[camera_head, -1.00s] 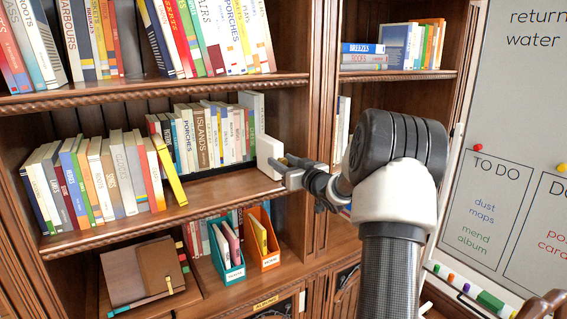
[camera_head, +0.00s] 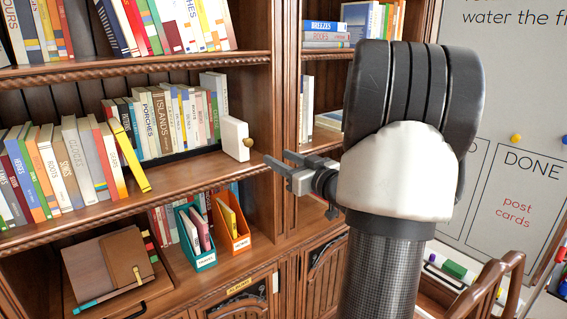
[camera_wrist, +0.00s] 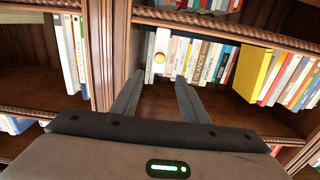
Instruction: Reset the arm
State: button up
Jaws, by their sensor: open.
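My gripper (camera_head: 283,171) is in front of the bookcase upright, at about the height of the middle shelf. Its two fingers are apart with nothing between them. In the wrist view the open fingers (camera_wrist: 157,95) point toward the middle shelf. A white block-like bookend (camera_head: 234,138) with a brass knob stands at the right end of the book row on that shelf. It also shows in the wrist view (camera_wrist: 161,45), ahead of the fingers and apart from them. My arm hides part of the right bookcase section.
A yellow book (camera_head: 130,155) leans out from the middle shelf (camera_head: 180,172). Below stand a teal file box (camera_head: 203,262) and an orange file box (camera_head: 238,243). A whiteboard (camera_head: 520,70) is at the right, with a wooden chair (camera_head: 490,285) in front. Open space lies before the shelves.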

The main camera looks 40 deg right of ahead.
jog(key=shift+s, duration=0.35)
dwell(0.3)
jog(key=w+a+r+n+g, duration=0.1)
jog(key=w+a+r, duration=0.1)
jog(key=w+a, duration=0.35)
jog(key=w+a+r+g, duration=0.1)
jog(key=w+a+r, duration=0.15)
jog(key=a, duration=0.55)
jog(key=s+a+g+h, duration=0.2)
jog(key=a, duration=0.5)
jog(key=s+a+f+g, duration=0.2)
jog(key=s+a, duration=0.1)
jog(key=s, duration=0.7)
jog(key=s+a+f+m+g+y, duration=0.1)
jog(key=s+a+f+g, duration=0.2)
jog(key=s, duration=0.7)
jog(key=s+a+f+g+p, duration=0.1)
jog(key=s+a+f+g, duration=0.1)
jog(key=s, duration=0.9)
jog(key=shift+a+f+g, duration=0.4)
jog(key=shift+a+g, duration=0.3)
jog(key=shift+a, duration=0.15)
